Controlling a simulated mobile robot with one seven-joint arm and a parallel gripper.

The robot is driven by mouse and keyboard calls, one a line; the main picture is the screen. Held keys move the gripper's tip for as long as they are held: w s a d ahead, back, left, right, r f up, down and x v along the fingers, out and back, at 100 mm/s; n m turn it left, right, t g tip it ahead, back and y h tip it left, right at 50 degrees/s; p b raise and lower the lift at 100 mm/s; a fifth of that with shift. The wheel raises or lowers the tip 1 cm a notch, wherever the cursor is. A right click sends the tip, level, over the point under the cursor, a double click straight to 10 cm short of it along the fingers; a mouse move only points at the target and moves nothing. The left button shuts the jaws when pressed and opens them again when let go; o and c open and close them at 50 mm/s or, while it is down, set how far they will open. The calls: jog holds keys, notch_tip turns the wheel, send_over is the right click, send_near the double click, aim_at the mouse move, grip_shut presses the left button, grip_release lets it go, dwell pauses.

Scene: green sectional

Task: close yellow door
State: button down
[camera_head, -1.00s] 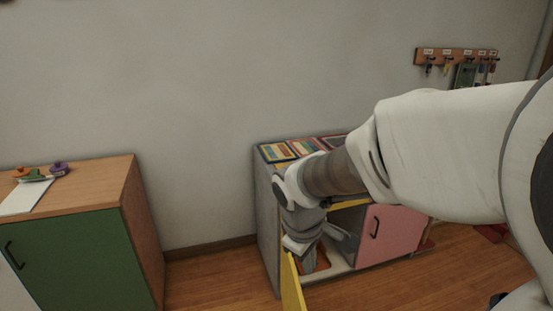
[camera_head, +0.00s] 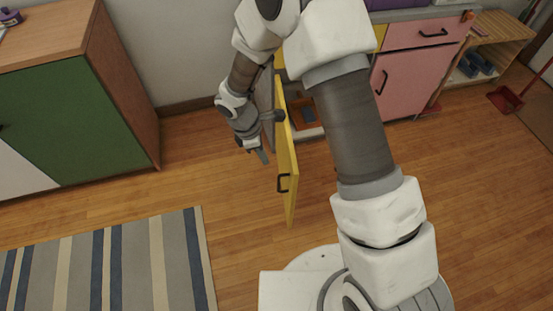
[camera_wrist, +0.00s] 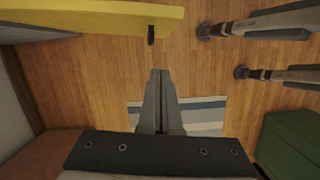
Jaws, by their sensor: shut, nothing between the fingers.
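The yellow door (camera_head: 287,160) stands open, sticking out from the low cabinet into the room. Its dark handle (camera_head: 284,183) is near its lower outer end. My gripper (camera_head: 263,157) is shut and empty, pointing down on the left of the door, on the handle side. In the wrist view the door (camera_wrist: 80,17) spans the upper left with its handle (camera_wrist: 151,34). The closed fingertips (camera_wrist: 160,72) sit below the handle in that picture, apart from the door. My wrist overlaps the door's upper part in the head view; whether they touch I cannot tell.
The pink door (camera_head: 410,80) on the cabinet is closed. An orange bin (camera_head: 303,111) shows inside the open compartment. A green-fronted cabinet (camera_head: 65,125) stands left, with floor between. A striped rug (camera_head: 110,265) lies in front. A wooden shelf (camera_head: 490,50) is at right.

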jog(key=d+f+b, duration=0.4)
jog(key=d+f, duration=0.2)
jog(key=f, duration=0.2)
jog(key=shift+w+f, duration=0.3)
jog(key=shift+w, duration=0.05)
jog(key=shift+d, duration=0.1)
